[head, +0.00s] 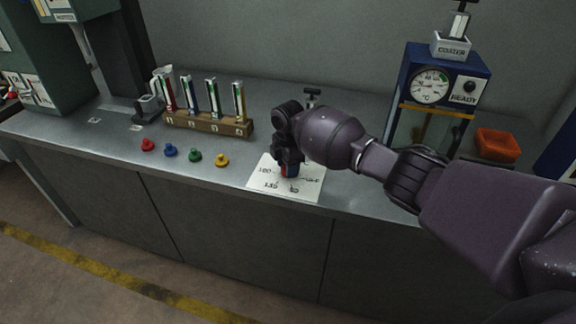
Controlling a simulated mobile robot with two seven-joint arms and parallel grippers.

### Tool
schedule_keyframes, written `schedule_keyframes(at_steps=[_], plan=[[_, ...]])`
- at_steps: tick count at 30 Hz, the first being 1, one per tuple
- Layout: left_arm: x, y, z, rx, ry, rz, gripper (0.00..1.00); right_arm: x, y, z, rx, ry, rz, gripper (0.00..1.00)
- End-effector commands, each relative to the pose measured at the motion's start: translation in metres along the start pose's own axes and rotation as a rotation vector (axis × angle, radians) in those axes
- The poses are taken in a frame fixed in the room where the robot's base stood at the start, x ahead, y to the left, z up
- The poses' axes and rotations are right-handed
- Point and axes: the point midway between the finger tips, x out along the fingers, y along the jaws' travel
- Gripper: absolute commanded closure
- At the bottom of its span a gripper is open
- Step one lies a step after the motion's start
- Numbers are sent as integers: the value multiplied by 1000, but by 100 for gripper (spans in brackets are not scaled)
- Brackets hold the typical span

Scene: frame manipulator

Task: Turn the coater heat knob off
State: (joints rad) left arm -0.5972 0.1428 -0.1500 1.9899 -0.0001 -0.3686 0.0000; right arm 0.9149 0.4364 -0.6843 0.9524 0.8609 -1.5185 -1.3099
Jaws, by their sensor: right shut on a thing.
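My right gripper (287,162) points down over the plate and is shut on the knob. The gripper hides most of the knob, so I cannot tell where it points. The blue coater (470,68) stands at the right, with a round °C gauge (431,87) and a READY panel. My left gripper is not in view.
A wooden rack (210,123) with several coloured tubes stands left of the plate. Several coloured pegs (195,155) sit in front of it. A small black-handled object (312,95) is behind my gripper. An orange container (498,144) is at the right.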

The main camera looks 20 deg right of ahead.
Motion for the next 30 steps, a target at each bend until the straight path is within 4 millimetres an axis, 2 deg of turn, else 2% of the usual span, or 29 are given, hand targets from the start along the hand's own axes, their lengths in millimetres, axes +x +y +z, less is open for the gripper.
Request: schedule_keyframes(at_steps=[12,13,17,26,30], plan=[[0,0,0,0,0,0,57,0,0,0,-9,0,-1,80],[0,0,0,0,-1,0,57,0,0,0,-9,0,-1,52],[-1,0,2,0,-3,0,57,0,0,0,-8,0,0,32],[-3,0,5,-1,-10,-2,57,-1,0,0,-7,0,1,31],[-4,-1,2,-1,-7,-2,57,-13,1,0,-7,0,3,31]])
